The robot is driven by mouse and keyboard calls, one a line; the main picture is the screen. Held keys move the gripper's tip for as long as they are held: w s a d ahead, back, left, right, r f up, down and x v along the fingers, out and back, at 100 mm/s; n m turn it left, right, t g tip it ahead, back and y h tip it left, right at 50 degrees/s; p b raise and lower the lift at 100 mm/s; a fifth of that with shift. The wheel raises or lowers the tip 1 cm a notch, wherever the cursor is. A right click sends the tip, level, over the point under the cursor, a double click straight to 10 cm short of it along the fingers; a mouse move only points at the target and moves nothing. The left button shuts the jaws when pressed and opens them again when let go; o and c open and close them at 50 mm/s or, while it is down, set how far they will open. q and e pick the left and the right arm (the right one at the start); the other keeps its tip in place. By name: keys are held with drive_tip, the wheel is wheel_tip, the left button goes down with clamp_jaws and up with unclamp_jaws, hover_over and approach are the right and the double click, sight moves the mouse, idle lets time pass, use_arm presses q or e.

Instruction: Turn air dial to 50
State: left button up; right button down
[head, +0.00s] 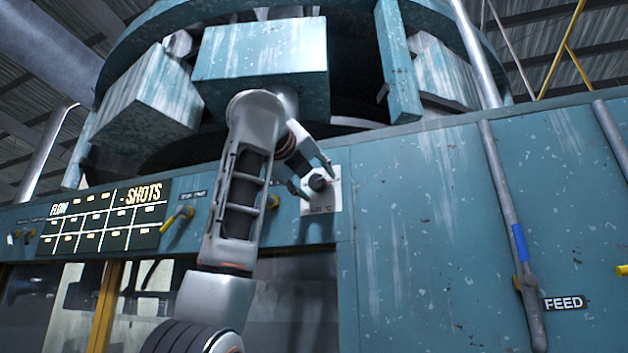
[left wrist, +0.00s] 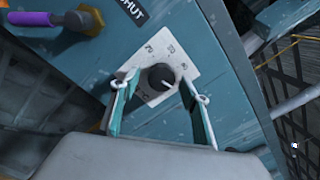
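The air dial is a dark round knob (head: 318,182) on a white plate (head: 327,205) on the teal machine front. The plate's lower lettering seems to read AIR °C. In the left wrist view the knob (left wrist: 161,77) has a short white mark toward the lower right; the plate's numbers are too small to read surely. My left gripper (head: 311,179) is open at the dial. In the left wrist view its two fingers (left wrist: 160,88) stand on either side of the knob, with gaps showing. Whether either finger touches it I cannot tell. My right gripper is not in view.
A dark FLOW - SHOTS board (head: 102,215) is at the left, beside a yellow-handled lever (head: 177,218). A pipe with a blue band (head: 519,243) and a FEED label (head: 565,303) are at the right. A purple handle (left wrist: 33,19) lies left of the dial in the wrist view.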

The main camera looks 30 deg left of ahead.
use_arm(q)
drive_tip(key=shift+s+r, duration=0.15)
drive_tip(key=shift+s, duration=0.05)
drive_tip(key=v, duration=1.1)
drive_tip(key=shift+s, duration=0.35)
drive_tip(key=shift+d, duration=0.1)
